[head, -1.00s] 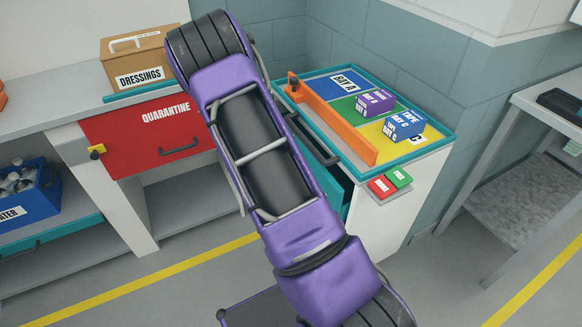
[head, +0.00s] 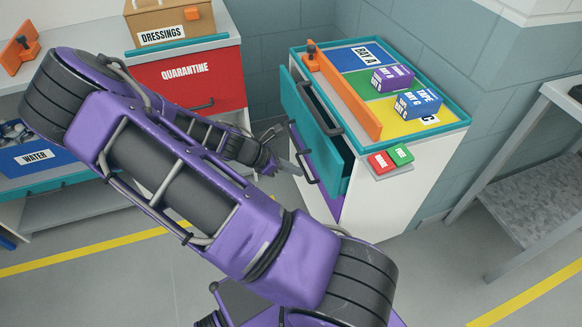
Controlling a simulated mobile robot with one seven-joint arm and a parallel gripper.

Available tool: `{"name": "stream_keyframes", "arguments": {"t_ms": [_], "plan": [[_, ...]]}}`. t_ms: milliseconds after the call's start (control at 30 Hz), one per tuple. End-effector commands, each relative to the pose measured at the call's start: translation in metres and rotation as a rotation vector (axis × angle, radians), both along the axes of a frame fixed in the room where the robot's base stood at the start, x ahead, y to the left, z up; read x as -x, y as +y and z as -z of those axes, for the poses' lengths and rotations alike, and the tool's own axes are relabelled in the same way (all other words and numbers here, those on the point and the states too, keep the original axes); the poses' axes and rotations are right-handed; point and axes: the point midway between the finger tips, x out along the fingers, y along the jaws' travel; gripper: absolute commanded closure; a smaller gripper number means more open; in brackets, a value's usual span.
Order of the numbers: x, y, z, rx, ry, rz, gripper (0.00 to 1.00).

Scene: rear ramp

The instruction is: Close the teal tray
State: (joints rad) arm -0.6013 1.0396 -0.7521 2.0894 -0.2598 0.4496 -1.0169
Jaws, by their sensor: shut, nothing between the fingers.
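The teal tray (head: 303,128) is a drawer in the white cabinet below the bay top. It stands partly pulled out, its teal front with a dark bar handle (head: 318,108) facing left. The gap behind its front shows it is open. My gripper (head: 296,170) is shut and empty, low and just left of the tray front, near a lower handle. I cannot tell whether it touches the cabinet. My purple arm crosses the left and middle of the view.
A purple lower drawer (head: 330,200) sits under the teal one. The cabinet top (head: 455,127) has an orange divider (head: 345,95) and boxes on it. Red and green buttons (head: 390,158) are at its front corner. A red QUARANTINE drawer (head: 188,80) is at left. A grey bench (head: 530,150) stands right.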

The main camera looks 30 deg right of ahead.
Motion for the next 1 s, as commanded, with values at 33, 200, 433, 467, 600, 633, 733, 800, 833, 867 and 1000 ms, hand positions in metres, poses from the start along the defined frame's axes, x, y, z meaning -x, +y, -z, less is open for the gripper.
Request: {"name": "stream_keyframes", "arguments": {"t_ms": [33,200,433,467,600,633,733,800,833,867,1000], "plan": [[0.003,-0.009,0.011,0.002,0.003,0.004,1.00],[0.009,-0.034,0.036,0.002,0.003,0.002,1.00],[0.016,-0.066,0.040,0.000,-0.001,0.003,1.00],[0.016,-0.069,0.040,-0.001,-0.001,0.002,1.00],[0.018,-0.076,0.040,-0.001,0.000,0.000,1.00],[0.018,-0.077,0.040,0.000,0.000,0.000,1.00],[0.018,-0.078,0.040,0.000,0.001,-0.001,1.00],[0.018,-0.078,0.040,-0.001,0.000,-0.001,1.00],[0.018,-0.077,0.040,-0.001,0.000,-0.001,1.00],[0.018,-0.077,0.040,-0.001,0.000,-0.001,1.00],[0.019,-0.080,0.039,0.000,0.001,0.001,1.00]]}}
